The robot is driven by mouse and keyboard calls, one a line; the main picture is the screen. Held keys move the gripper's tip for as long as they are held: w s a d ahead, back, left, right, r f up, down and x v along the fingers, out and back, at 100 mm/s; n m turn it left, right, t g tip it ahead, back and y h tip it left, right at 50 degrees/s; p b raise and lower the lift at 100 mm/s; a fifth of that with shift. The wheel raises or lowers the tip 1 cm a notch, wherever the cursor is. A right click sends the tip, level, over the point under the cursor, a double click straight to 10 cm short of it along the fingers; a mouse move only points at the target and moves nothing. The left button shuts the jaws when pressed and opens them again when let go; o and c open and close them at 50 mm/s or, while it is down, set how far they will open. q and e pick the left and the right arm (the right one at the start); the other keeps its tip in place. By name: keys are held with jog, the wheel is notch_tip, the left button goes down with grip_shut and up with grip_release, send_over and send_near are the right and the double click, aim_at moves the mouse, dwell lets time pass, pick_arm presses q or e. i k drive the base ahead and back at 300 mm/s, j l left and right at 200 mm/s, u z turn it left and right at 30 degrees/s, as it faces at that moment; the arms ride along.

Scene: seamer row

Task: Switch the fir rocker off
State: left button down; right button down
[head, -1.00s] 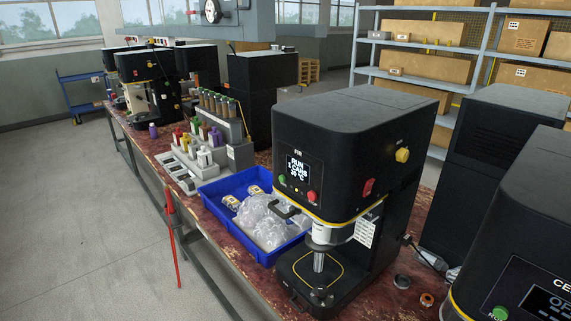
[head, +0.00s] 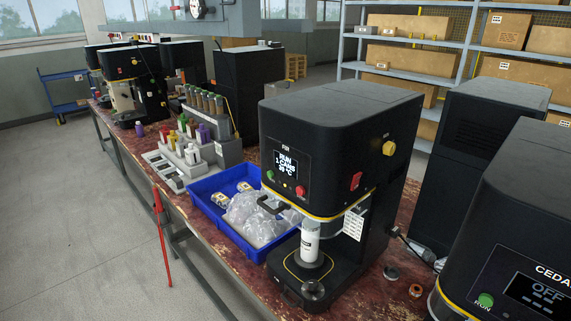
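The fir seamer (head: 335,120) is a black machine with "FIR" above its screen, standing on the bench in the middle of the head view. Its screen (head: 286,163) reads RUN, with a can count of 1 and a temperature below. The red rocker (head: 356,181) sits on the machine's right side face, below a yellow knob (head: 389,148). I cannot tell its position from its tilt. A white can (head: 310,240) stands upright on the lift plate under the head. Neither of my grippers is in view.
A blue tray (head: 211,205) with clear bags stands left of the fir machine. The Cedar machine (head: 520,220) at right shows OFF. A black cabinet (head: 485,150) stands behind. Loose rings (head: 416,290) lie on the bench.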

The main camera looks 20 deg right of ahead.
aim_at(356, 177)
jog(key=z, duration=1.25)
